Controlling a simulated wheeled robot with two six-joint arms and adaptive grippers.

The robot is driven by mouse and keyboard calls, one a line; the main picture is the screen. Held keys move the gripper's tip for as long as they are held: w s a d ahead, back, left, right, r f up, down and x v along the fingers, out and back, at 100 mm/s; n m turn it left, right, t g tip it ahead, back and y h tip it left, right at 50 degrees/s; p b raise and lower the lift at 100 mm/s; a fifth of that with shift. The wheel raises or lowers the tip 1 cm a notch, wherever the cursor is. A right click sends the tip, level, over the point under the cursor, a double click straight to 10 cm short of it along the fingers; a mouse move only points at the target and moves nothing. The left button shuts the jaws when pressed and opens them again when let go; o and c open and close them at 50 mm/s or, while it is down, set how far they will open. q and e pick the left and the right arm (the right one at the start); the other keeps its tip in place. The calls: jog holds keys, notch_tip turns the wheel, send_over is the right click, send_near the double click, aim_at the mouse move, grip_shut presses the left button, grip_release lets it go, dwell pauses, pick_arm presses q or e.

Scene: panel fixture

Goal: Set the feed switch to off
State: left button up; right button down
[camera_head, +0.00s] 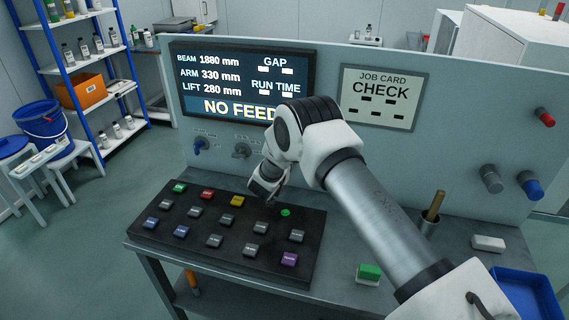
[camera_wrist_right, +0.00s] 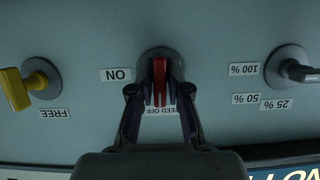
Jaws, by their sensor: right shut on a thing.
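The feed switch is a red lever on a round grey base (camera_wrist_right: 160,62) in the right wrist view. Its red handle (camera_wrist_right: 160,78) lies along the picture's up-down line, lower end towards the partly covered label reading FEED OFF (camera_wrist_right: 163,112). An ON label (camera_wrist_right: 116,75) is at its left. My right gripper (camera_wrist_right: 160,98) is shut on the red handle, one finger on each side. In the head view my right arm hides the switch and my fingertips. My left gripper is not in view.
A yellow knob (camera_wrist_right: 24,90) marked FREE and a percent knob (camera_wrist_right: 290,70) flank the switch. A screen (camera_head: 240,83), partly covered by my arm, reads NO FEED. A black button board (camera_head: 175,245) lies on the bench below.

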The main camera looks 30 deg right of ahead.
jog(key=shift+w+r, duration=0.1)
jog(key=shift+r, duration=0.15)
jog(key=c, duration=1.4)
grip_release()
jog(key=shift+o, duration=1)
jog(key=shift+f, duration=0.1)
jog(key=shift+d+f, duration=0.1)
jog(key=v, duration=1.2)
